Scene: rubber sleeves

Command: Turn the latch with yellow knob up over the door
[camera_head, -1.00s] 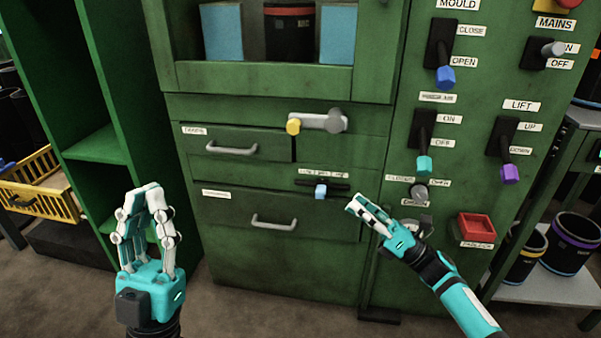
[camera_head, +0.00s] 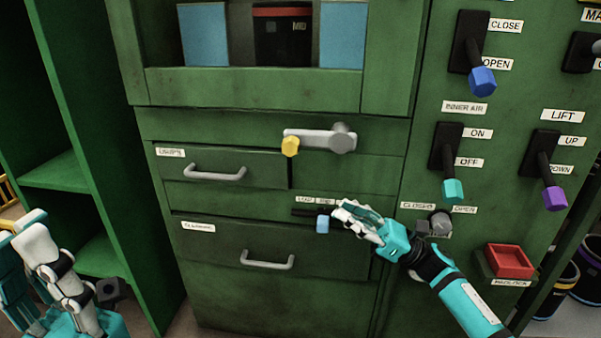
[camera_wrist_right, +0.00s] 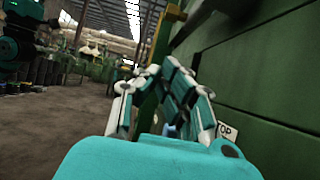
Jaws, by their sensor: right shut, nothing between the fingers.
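The latch (camera_head: 318,138) is a grey bar on the green cabinet front in the head view. It lies nearly level, with its round pivot at the right and the yellow knob (camera_head: 290,146) at its left end. The knob hangs by the dark gap beside the upper drawer. My right gripper (camera_head: 345,213) is shut and empty, below and right of the knob and apart from the latch. Its fingers also show in the right wrist view (camera_wrist_right: 168,72), beside the green panel. My left gripper (camera_head: 28,238) is at the lower left edge, partly cut off.
A slider with a blue knob (camera_head: 322,224) sits just left of my right fingertips. Drawer handles (camera_head: 215,173) stick out on the left. Levers with blue, teal and purple knobs and a red tray (camera_head: 510,261) are on the right panel. An open-fronted bay holds blue blocks above.

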